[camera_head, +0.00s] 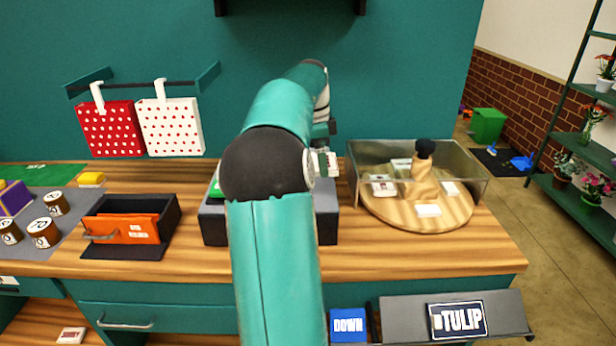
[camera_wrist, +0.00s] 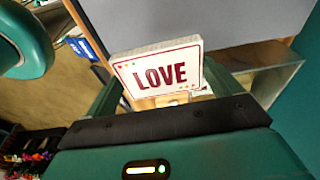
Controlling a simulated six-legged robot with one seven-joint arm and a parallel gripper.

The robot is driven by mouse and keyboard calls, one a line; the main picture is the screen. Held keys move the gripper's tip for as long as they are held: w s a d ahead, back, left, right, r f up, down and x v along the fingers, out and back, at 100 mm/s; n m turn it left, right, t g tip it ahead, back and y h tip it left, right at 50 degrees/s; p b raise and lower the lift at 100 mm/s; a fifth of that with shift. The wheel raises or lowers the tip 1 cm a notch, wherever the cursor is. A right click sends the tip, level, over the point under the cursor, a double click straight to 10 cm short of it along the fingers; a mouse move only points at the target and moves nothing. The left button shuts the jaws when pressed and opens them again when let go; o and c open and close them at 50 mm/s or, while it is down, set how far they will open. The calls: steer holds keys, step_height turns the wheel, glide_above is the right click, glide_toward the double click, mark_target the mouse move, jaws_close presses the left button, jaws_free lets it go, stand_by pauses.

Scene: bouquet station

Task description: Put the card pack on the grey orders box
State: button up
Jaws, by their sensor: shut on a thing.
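My gripper (camera_wrist: 163,92) is shut on the card pack (camera_wrist: 160,75), a white block with a red border and "LOVE" in red. In the head view my gripper (camera_head: 325,161) is above the counter near the grey box, and my arm hides much of it. A grey box (camera_head: 326,215) stands mid-counter, partly behind my arm; no label on it can be read. A plain grey surface (camera_wrist: 190,25) fills the top of the wrist view, and I cannot tell how far the pack is from it.
A glass case (camera_head: 470,165) with a round wooden board stands right of the grey box. A dark tray (camera_head: 172,218) with an orange front, bearing a small white label, is to its left. Several jars (camera_head: 43,232) stand farther left. Bare wood (camera_head: 400,255) lies in front.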

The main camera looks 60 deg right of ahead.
steer(key=shift+w+a+f, duration=0.1)
steer(key=shift+w+f, duration=0.5)
steer(key=shift+f, duration=0.3)
steer(key=f, duration=0.1)
steer(key=w+f, duration=0.2)
steer(key=f, duration=0.1)
steer(key=shift+a+f, duration=0.1)
steer(key=shift+a, duration=0.05)
steer(key=shift+f, duration=0.5)
steer(key=shift+f, duration=0.15)
steer(key=o, duration=0.8)
